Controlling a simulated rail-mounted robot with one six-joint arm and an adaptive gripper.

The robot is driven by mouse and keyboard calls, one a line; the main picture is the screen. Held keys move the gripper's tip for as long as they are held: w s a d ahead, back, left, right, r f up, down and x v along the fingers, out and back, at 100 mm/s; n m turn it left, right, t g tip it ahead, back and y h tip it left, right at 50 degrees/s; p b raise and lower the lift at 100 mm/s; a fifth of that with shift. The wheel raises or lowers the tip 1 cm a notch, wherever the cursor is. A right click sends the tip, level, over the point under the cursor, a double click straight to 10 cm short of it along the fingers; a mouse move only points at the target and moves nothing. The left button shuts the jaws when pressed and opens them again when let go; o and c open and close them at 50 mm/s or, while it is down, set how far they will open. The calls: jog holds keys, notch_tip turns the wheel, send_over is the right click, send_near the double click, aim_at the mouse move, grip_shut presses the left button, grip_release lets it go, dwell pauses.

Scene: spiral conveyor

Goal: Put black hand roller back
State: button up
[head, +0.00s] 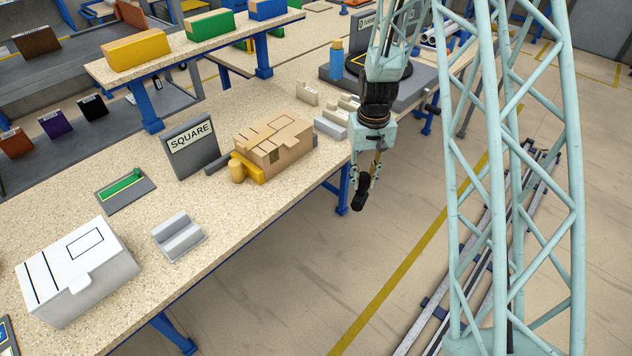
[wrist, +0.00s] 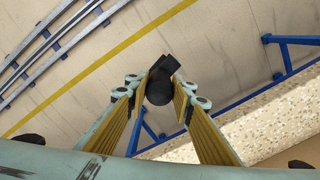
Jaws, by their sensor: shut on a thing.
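My gripper (head: 368,180) hangs over the floor, just right of the table's front edge. It is shut on the black hand roller (head: 360,194), which hangs below the fingers. In the wrist view the roller (wrist: 161,84) sits between the two yellow-padded fingertips, its dark cylinder towards me and a blocky part behind. A grey V-shaped cradle (head: 180,237) stands empty on the table at the front left. I cannot tell whether it is the roller's place.
The speckled table (head: 240,222) carries a white box (head: 78,270), a tan carton (head: 272,138), a SQUARE sign (head: 190,146) and a tray with a green strip (head: 125,190). Grey blocks (head: 330,126) stand near the arm. Table between cradle and carton is clear.

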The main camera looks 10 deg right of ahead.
jog(key=d+r+m+p, duration=0.4)
jog(key=r+p, duration=0.3)
jog(key=r, duration=0.3)
jog(key=d+r+m+p, duration=0.4)
jog(key=r+p, duration=0.3)
jog(key=r, duration=0.3)
jog(key=d+r+m+p, duration=0.4)
jog(key=r+m+p, duration=0.2)
jog(key=r, duration=0.5)
jog(key=shift+s+m+p, duration=0.15)
jog(key=shift+m+p, duration=0.15)
jog(key=shift+p, duration=0.1)
jog(key=shift+d, duration=0.1)
